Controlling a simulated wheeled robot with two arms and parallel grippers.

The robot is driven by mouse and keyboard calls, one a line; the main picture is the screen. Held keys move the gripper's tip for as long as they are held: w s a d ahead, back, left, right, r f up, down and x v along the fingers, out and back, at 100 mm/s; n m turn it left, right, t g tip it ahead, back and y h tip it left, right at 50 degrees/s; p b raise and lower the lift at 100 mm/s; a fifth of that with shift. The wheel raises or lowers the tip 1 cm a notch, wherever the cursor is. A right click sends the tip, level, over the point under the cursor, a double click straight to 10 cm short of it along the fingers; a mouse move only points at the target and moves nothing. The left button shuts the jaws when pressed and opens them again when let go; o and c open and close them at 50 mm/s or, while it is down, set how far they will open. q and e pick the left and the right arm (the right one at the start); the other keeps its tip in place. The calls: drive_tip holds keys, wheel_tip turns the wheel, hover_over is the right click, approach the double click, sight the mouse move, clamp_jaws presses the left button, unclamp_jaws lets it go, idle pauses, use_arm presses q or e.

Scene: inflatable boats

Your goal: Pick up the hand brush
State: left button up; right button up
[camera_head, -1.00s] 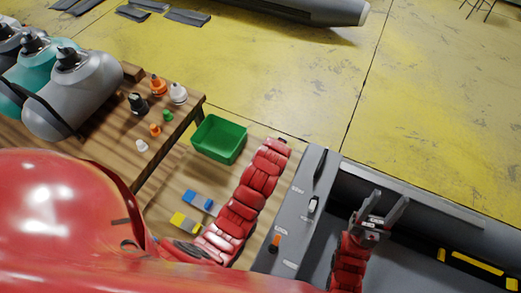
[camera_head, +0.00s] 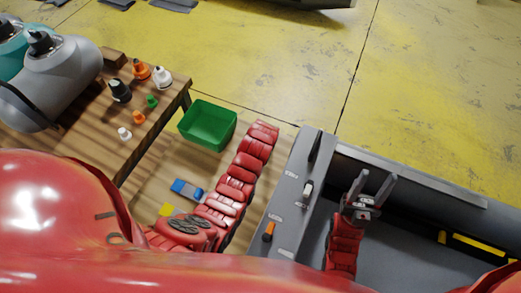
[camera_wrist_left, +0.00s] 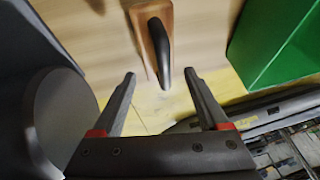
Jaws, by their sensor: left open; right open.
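In the left wrist view a brown wooden block with a black curved handle, which looks like the hand brush (camera_wrist_left: 149,43), lies on a light wooden surface. My left gripper (camera_wrist_left: 161,80) is open and empty; the handle's end lies between the lines of its two fingers, and I cannot tell the remaining distance. I cannot make out the left gripper or the brush surely in the head view.
A green bin (camera_head: 207,125) stands on the wooden surface; it also shows in the left wrist view (camera_wrist_left: 275,40). A blue block (camera_head: 187,189) and a yellow block (camera_head: 165,209) lie near it. Several small bottles (camera_head: 120,90) stand on the table at left. A grey rounded object (camera_wrist_left: 60,120) is left of my fingers.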

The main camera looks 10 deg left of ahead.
use_arm(q)
drive_tip(key=b+x, duration=0.1)
drive_tip(key=x, duration=0.2)
drive_tip(key=b+x, duration=0.1)
drive_tip(key=shift+s+f+b, duration=0.15)
drive_tip(key=shift+f+b, duration=0.2)
drive_tip(key=shift+f, duration=0.3)
drive_tip(key=shift+r, duration=0.1)
drive_tip(key=shift+c, duration=0.8)
clamp_jaws()
